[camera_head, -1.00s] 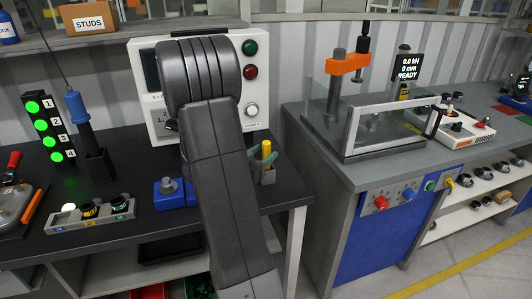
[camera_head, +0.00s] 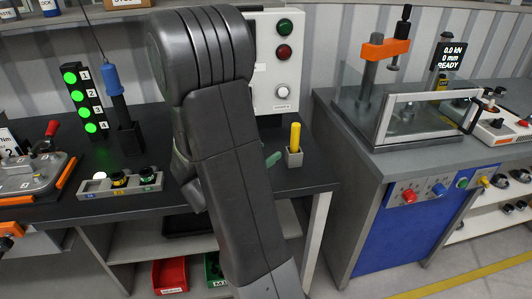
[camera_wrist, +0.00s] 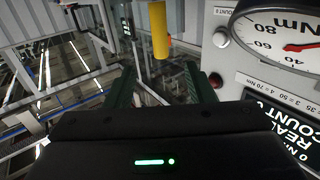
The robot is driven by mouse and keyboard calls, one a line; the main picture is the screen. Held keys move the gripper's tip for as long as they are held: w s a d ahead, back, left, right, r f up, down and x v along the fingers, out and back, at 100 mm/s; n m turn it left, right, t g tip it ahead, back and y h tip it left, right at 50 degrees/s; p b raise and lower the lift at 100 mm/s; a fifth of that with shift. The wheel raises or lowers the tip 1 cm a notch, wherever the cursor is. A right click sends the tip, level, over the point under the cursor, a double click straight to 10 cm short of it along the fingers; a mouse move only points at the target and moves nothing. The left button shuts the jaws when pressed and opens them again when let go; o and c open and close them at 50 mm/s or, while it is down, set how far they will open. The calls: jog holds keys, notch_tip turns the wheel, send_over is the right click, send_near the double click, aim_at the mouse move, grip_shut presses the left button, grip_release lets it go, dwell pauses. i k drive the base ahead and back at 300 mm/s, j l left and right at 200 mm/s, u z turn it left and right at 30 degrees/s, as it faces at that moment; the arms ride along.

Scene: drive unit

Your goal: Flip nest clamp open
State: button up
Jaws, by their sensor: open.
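A flat fixture plate with orange edges (camera_head: 35,177) lies at the left end of the dark bench in the head view. A clamp with a red handle (camera_head: 52,128) stands at its back edge; the handle is tilted up, and its exact state is too small to tell. In the wrist view my gripper (camera_wrist: 165,88) is open, with its two dark green fingers apart and nothing between them. In the head view my arm hides most of the gripper; a green finger shows just left of the yellow tool (camera_head: 295,138), far right of the clamp.
The yellow tool stands in a small grey holder (camera_head: 294,157). A grey tray with several round parts (camera_head: 120,183), a lamp stack (camera_head: 83,102) and a blue-handled tool (camera_head: 113,80) stand between clamp and arm. A gauge (camera_wrist: 285,40) is close by on the wrist view's right.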

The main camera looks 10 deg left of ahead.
aim_at(54, 125)
jog(key=u, duration=1.95)
